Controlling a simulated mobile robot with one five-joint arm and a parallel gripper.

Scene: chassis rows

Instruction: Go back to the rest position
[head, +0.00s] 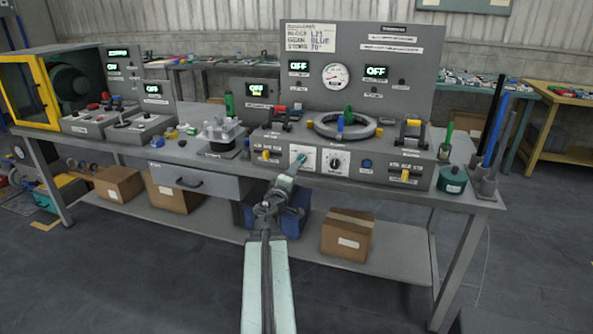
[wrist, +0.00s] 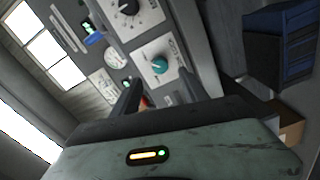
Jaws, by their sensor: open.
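My gripper (head: 284,182) is in front of the grey test bench's front panel, at the end of my arm, which reaches up from the bottom of the head view. In the wrist view my gripper (wrist: 158,88) is open, with its two dark fingers apart. A teal knob (wrist: 159,65) on a white plate shows just beyond the fingers, with nothing seen between them and held.
A black dial (head: 335,161) on a white plate is right of the teal knob. The workbench (head: 470,203) carries switches, a ring and display boxes. Below are a drawer (head: 195,181), blue bins (head: 293,222) and a cardboard box (head: 348,235). The floor in front is clear.

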